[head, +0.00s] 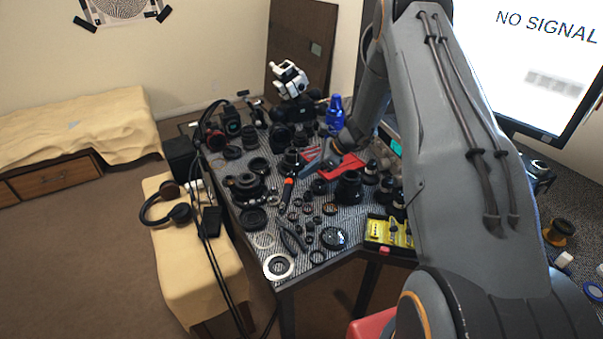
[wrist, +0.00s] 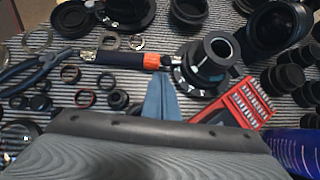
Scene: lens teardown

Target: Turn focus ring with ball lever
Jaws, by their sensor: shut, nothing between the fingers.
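A black lens part with stepped rings and a hollow bore (wrist: 213,57) stands upright on the striped mat in the wrist view. In the head view it shows as a dark cylinder (head: 292,161) just left of my gripper. Small pale marks run around its lower ring. A short dark stub sticks out on its left side, but I cannot tell for sure that it is the ball lever. My gripper (wrist: 163,82) is shut and empty, its blue-grey fingers just left of the lens part's lower ring. I cannot tell whether they touch it.
An orange-and-black handled tool (wrist: 125,59) lies left of the lens part, close to my fingertips. A red bit case (wrist: 245,103) lies to its right. Several loose rings and lenses crowd the mat. In the head view, a blue bottle (head: 335,116) stands behind.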

